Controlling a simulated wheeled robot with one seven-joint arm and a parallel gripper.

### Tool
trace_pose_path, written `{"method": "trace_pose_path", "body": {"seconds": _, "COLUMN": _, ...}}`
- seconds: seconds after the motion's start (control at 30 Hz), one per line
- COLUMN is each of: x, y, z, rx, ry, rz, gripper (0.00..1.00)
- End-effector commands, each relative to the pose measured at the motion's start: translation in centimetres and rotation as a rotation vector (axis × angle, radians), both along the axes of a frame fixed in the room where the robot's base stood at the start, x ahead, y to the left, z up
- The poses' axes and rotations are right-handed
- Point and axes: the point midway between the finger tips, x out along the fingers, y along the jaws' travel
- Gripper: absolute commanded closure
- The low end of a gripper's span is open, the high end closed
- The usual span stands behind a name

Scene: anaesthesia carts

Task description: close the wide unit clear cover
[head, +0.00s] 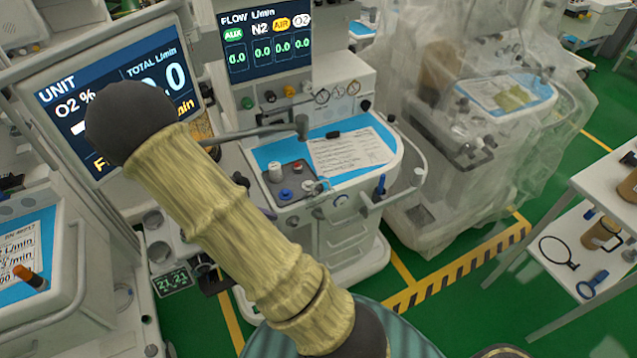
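I cannot make out for sure which machine is the wide unit, and no hinged clear cover shows plainly. A middle anaesthesia cart (345,205) has a blue worktop with a paper sheet, knobs and a flow screen above. At the upper right, a cart is draped in a loose clear plastic sheet (560,115). A large screen (70,90) marked UNIT stands at the left. My arm crosses in front from the bottom centre to the upper left and hides part of this screen and the middle cart's left side. My gripper is not in view.
A white side table (600,185) with shelves and loose items stands at the right. Another blue-topped worktop (25,250) is at the left edge. Green floor (480,315) with a yellow-black striped band (460,268) lies open between the carts and the table.

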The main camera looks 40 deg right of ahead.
Motion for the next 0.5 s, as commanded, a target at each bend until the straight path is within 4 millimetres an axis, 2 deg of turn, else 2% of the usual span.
{"method": "trace_pose_path", "body": {"seconds": 0.13, "x": 2.4, "y": -1.2, "z": -1.2, "rx": -0.184, "ry": 0.2, "rz": 0.163, "gripper": 0.71}}
{"method": "trace_pose_path", "body": {"seconds": 0.3, "x": 5.3, "y": -1.5, "z": -1.5, "rx": -0.388, "ry": 0.386, "rz": 0.313, "gripper": 0.71}}
{"method": "trace_pose_path", "body": {"seconds": 0.5, "x": 6.9, "y": -1.2, "z": -1.5, "rx": -0.498, "ry": 0.472, "rz": 0.379, "gripper": 0.71}}
